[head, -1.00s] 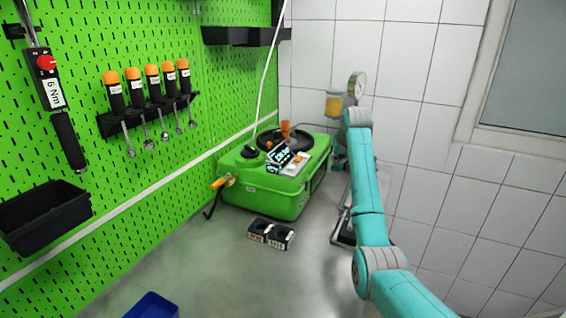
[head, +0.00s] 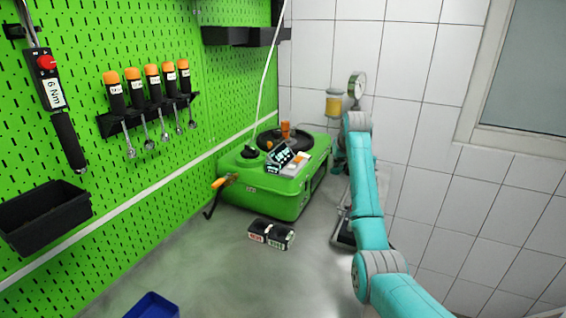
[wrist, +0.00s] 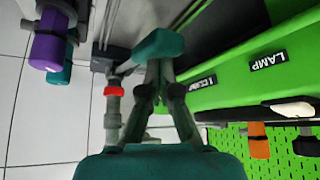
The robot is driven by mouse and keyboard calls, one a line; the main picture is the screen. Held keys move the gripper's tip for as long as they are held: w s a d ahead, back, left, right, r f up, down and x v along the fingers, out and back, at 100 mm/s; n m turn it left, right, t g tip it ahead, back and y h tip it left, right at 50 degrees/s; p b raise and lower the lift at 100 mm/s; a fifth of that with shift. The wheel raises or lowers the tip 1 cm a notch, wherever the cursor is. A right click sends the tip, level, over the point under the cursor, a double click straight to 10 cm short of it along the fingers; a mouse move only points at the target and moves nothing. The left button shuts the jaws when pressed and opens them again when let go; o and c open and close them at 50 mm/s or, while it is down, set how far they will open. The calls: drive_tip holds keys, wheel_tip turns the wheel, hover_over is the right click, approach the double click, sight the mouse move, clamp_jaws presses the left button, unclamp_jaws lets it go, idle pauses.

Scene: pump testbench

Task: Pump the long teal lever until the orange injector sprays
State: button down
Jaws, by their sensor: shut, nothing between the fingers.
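My gripper (wrist: 160,45) is shut and empty in the wrist view, its grey fingers meeting at the teal tip. In the head view my teal arm reaches to the back, and my gripper is hidden behind it. I cannot make out the long teal lever for certain; a short teal piece (wrist: 60,72) shows beside a purple grip at the wrist view's upper left. The testbench (head: 345,232) is mostly hidden by my arm. A round gauge (head: 357,84) and yellowish cylinder (head: 334,103) stand behind it. I cannot identify the orange injector or see any spray.
A green machine (head: 290,200) with an orange upright part (head: 285,130) stands left of my arm. A small black block (head: 271,234) lies before it. The green pegboard (head: 90,40) bounds the left, the tiled wall (head: 430,190) the right. The front bench is mostly clear.

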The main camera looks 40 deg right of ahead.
drive_tip(key=shift+a+f, duration=0.1)
drive_tip(key=shift+f, duration=0.8)
drive_tip(key=shift+d+r, duration=0.2)
drive_tip(key=shift+r, duration=4.5)
